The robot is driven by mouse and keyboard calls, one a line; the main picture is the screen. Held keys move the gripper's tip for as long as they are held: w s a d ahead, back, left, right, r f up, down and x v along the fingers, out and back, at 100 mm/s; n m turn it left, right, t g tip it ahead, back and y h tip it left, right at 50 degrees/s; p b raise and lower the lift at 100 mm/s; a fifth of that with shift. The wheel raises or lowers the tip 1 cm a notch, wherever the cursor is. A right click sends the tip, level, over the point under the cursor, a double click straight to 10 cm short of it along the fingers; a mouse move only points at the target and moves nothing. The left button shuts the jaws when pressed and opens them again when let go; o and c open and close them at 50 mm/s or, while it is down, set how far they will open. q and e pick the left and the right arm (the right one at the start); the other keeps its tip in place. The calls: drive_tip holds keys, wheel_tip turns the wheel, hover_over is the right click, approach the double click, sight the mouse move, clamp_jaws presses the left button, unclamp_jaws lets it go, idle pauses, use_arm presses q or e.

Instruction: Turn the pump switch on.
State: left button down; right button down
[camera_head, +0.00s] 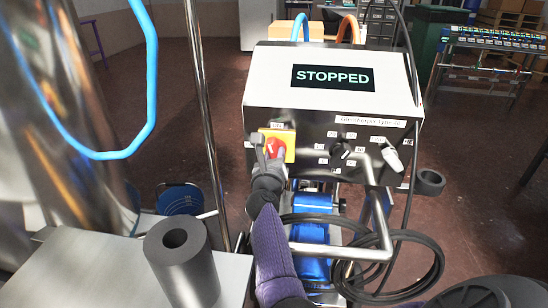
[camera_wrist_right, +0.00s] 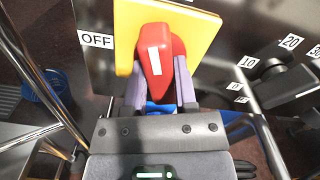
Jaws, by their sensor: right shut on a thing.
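The pump switch (camera_head: 271,146) is a red knob on a yellow plate (camera_head: 289,138), at the left of the control box front. In the right wrist view the red switch (camera_wrist_right: 157,55) stands nearly upright with a white mark on it. A label reading OFF (camera_wrist_right: 97,40) is left of the plate. My right gripper (camera_head: 273,158) is at the switch; in the wrist view its purple fingers (camera_wrist_right: 160,85) are shut on the knob's lower part, one on each side. The box's display (camera_head: 333,77) reads STOPPED. My left gripper is not in view.
A black dial (camera_head: 342,148) and a pale knob (camera_head: 391,156) sit right of the switch. A bent metal handle bar (camera_head: 379,215) and black cable (camera_head: 435,268) are below the box. A metal pole (camera_head: 203,110) and grey cylinder (camera_head: 182,262) are at left.

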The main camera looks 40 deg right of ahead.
drive_tip(key=m, duration=0.3)
drive_tip(key=shift+f, duration=0.1)
drive_tip(key=shift+m+b, duration=0.35)
drive_tip(key=shift+m, duration=0.25)
drive_tip(key=shift+c, duration=2)
unclamp_jaws()
